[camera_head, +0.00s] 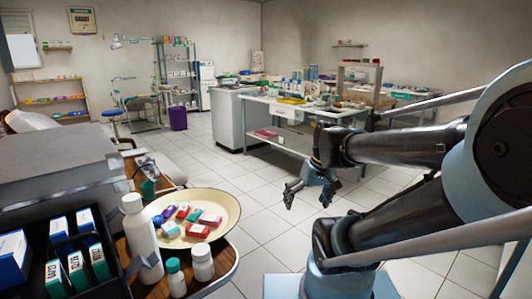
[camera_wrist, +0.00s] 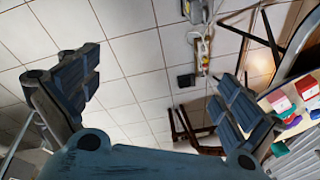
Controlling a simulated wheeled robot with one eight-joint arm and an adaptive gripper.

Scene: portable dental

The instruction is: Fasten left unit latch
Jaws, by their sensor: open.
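My gripper (camera_head: 310,192) is open and empty in the head view, held out over the tiled floor right of the round tray. My gripper is well to the right of the case and touches nothing.
A round cream tray (camera_head: 228,205) with small boxes, a white bottle (camera_head: 141,240) and a black box organizer (camera_head: 110,286) stand near left. A workbench (camera_head: 270,103) stands farther back. Open floor lies between.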

